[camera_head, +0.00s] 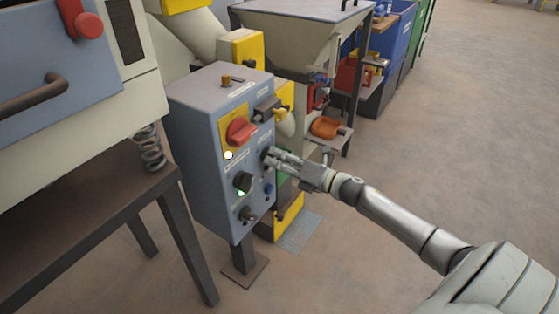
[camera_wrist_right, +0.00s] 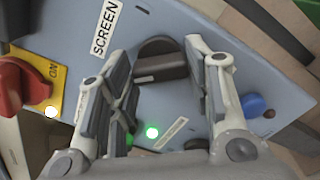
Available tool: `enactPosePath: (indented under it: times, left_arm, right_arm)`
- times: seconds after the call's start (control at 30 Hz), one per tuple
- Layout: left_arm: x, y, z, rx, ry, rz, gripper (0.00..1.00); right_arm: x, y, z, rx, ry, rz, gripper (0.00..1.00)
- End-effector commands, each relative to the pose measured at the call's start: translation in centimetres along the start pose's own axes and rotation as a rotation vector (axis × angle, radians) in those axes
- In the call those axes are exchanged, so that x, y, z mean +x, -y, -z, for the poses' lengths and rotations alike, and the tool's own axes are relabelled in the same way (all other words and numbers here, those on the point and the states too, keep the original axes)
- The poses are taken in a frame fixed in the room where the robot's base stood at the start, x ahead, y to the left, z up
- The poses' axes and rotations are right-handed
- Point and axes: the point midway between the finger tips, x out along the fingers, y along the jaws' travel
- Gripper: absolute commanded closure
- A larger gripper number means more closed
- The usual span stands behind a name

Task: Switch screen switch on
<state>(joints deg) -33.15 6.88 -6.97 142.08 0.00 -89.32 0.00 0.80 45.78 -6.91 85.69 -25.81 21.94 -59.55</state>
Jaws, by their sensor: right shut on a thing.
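The screen switch (camera_wrist_right: 160,62) is a dark rotary knob on the blue-grey control box, with a "SCREEN" label (camera_wrist_right: 104,27) beside it in the right wrist view. My right gripper (camera_head: 274,158) reaches the box from the right in the head view. Its fingers (camera_wrist_right: 160,85) lie on both sides of the knob and are shut on it. In the head view the fingers largely hide the knob. A lamp for this switch cannot be made out. My left gripper is not in view.
A metal table (camera_head: 95,215) stands left. Open floor lies right.

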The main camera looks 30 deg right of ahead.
Motion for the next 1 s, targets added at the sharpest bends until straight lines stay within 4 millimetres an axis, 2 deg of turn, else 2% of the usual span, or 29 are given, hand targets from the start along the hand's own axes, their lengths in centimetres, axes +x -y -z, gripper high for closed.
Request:
enactPosePath:
  times: [0.37, 0.63, 0.67, 0.7, 0.73, 1.0]
  left_arm:
    - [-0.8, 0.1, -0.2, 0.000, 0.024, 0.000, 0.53]
    - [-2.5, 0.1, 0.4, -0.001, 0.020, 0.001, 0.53]
    - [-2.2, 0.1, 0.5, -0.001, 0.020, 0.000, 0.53]
    - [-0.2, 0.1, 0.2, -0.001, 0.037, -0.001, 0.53]
    - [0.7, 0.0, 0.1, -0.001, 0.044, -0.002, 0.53]
    - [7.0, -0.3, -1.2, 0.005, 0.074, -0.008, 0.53]
  right_arm:
    - [0.0, -0.1, -0.1, 0.078, 0.000, 0.003, 0.78]
    - [0.0, -0.2, -0.2, 0.275, 0.001, 0.002, 0.78]
    - [0.0, -0.2, -0.2, 0.303, 0.001, 0.003, 0.78]
    - [0.0, -0.2, -0.2, 0.338, 0.001, 0.003, 0.78]
    - [0.0, -0.2, -0.2, 0.365, 0.001, 0.003, 0.78]
    - [0.0, -0.1, -0.2, 0.611, 0.002, 0.003, 0.78]
